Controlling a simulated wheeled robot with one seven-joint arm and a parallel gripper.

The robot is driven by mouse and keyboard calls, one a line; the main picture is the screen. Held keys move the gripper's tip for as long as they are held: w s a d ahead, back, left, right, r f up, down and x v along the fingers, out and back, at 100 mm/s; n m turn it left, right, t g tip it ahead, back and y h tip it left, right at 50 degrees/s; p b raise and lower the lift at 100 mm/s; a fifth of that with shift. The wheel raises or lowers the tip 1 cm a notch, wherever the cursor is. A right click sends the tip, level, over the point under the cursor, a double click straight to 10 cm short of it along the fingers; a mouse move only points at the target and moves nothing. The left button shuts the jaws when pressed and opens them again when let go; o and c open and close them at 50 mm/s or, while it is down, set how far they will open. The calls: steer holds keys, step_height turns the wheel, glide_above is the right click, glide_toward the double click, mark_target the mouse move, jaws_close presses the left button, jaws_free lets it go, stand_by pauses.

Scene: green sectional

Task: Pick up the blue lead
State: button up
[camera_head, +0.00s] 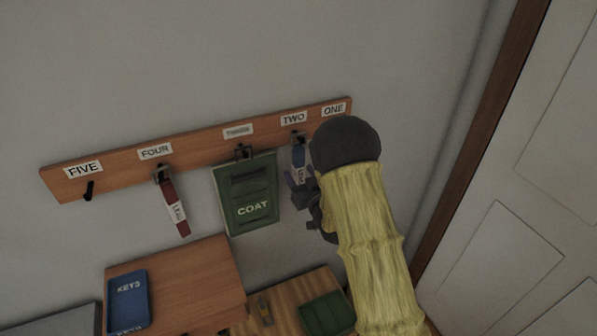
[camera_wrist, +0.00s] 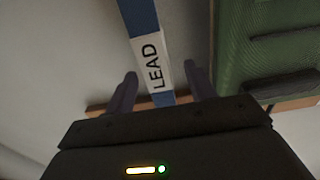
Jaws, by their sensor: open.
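The blue lead (camera_head: 298,153) hangs from the hook under the label TWO on the wooden rack (camera_head: 205,137). Its lower part is partly hidden by my gripper (camera_head: 297,180), which is at the lead's lower part. In the wrist view the lead (camera_wrist: 137,14) is a blue strap with a white label reading LEAD. My gripper (camera_wrist: 162,83) is open there, with one dark finger on each side of the strap. Gaps show between the strap and both fingers.
A green COAT pouch (camera_head: 249,192) hangs just left of the lead, close to my gripper's right finger in the wrist view. A red lead (camera_head: 174,206) hangs under FOUR. Hook FIVE (camera_head: 88,191) is empty.

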mark_target(301, 171)
steer(key=x, duration=0.1)
steer(key=p+x, duration=0.2)
steer(key=shift+w+r, duration=0.25)
steer(key=shift+r, duration=0.05)
steer(key=shift+w+a+f, duration=0.1)
steer(key=shift+w, duration=0.25)
steer(key=shift+c, duration=0.2)
steer(key=c, duration=1)
